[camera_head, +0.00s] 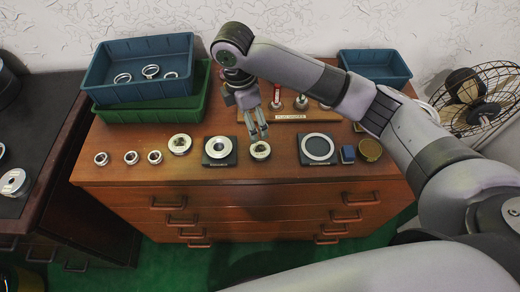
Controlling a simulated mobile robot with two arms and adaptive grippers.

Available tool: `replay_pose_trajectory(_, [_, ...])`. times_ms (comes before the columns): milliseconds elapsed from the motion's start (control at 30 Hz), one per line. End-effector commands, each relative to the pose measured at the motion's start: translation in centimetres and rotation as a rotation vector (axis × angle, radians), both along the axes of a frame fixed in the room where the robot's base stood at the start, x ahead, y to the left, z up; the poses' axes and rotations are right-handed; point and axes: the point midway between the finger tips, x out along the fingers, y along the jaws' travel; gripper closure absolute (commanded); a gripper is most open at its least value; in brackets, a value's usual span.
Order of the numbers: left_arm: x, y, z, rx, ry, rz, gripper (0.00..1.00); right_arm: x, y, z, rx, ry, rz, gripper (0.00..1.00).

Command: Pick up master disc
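My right arm comes in from the right, and its gripper (259,133) points down with its two fingers a little apart. A small metal disc or ring (261,151) with a dark centre lies on the cabinet top just below the fingertips. I cannot tell whether the fingers touch it. Other round candidates are a disc on a dark square base (219,148) to its left, a light ring on a dark square plate (317,148) to its right, and a brass-coloured disc (370,150). The labels are too small to read, so I cannot tell which is the master disc. My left gripper is not in view.
Several rings (130,157) line the wooden cabinet's (290,172) left front. A blue tray (140,92) with rings sits on a green tray (155,115) at back left. Behind my gripper is a wooden rack (287,115) of pins. Another blue tray (375,67) stands back right.

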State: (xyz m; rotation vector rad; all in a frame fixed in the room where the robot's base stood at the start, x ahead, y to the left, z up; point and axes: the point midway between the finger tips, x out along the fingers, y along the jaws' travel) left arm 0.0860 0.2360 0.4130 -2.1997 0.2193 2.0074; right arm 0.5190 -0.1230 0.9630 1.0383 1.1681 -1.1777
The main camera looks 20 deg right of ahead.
Motion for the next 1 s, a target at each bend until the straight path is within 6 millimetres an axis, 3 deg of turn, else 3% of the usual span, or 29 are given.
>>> replay_pose_trajectory(300, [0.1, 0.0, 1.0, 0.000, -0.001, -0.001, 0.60, 0.0, -0.9, -6.3, 0.000, 0.001, -0.003, 0.26])
replay_pose_trajectory(1000, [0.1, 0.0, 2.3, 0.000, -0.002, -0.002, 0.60, 0.1, -2.3, -13.1, 0.000, -0.003, -0.001, 0.26])
